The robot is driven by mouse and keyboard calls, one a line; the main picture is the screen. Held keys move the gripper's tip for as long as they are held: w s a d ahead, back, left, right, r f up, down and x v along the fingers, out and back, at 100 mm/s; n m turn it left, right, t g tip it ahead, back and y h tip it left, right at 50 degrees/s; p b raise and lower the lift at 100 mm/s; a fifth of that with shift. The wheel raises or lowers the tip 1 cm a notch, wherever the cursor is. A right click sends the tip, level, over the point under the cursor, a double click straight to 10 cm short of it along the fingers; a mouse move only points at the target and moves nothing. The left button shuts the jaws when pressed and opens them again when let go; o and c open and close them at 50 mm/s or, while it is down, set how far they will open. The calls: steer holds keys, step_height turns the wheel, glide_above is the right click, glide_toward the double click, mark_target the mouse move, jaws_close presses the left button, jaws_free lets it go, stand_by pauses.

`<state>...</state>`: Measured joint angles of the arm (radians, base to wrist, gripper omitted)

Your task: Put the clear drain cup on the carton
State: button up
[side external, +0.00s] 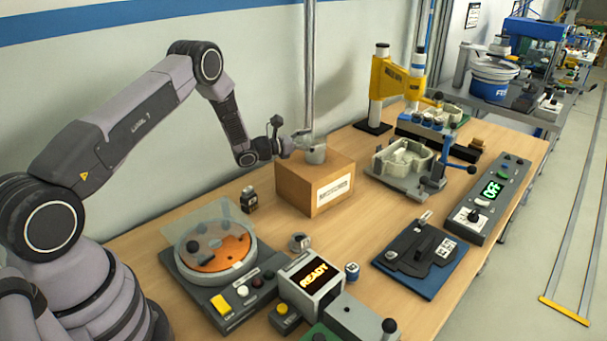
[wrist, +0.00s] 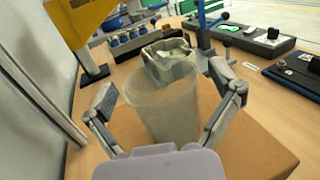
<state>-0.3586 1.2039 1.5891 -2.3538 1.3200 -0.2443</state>
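The clear drain cup (side external: 316,154) stands upright on the top of the brown carton (side external: 300,187), near its back edge. In the wrist view, the see-through cup (wrist: 165,115) is in front of my gripper (wrist: 164,86), with a finger on each side and visible gaps between them and its wall. My gripper (side external: 292,142) is open, at the left of the cup in the side view. The carton top (wrist: 255,150) shows beneath the cup. Its far edge is partly hidden by the cup.
A vertical metal pole (side external: 308,70) rises close behind the carton. Bare table lies right of the carton.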

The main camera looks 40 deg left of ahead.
steer(key=shift+r, duration=0.15)
steer(key=v, duration=1.1)
steer(key=s+d+r+m+g+h, duration=0.4)
steer(key=d+r+m+g+h, duration=0.15)
steer(key=d+r+m, duration=0.4)
steer(key=s+d+r+m+g, duration=0.8)
steer(key=s+d+r+m, duration=0.15)
steer(key=s, duration=0.25)
steer(key=s+a+r+m+t+y, duration=0.1)
steer(key=s+a+r+m+y, duration=0.1)
steer(key=s+m+y, duration=0.4)
steer(key=s+a+r+m+t+y, duration=0.1)
steer(key=s+a+r+m+y, duration=0.2)
steer(key=s, duration=1.1)
steer(key=m+y, duration=0.3)
steer(key=shift+s+a+r, duration=0.15)
steer(key=shift+s+a, duration=0.15)
steer(key=shift+a, duration=0.05)
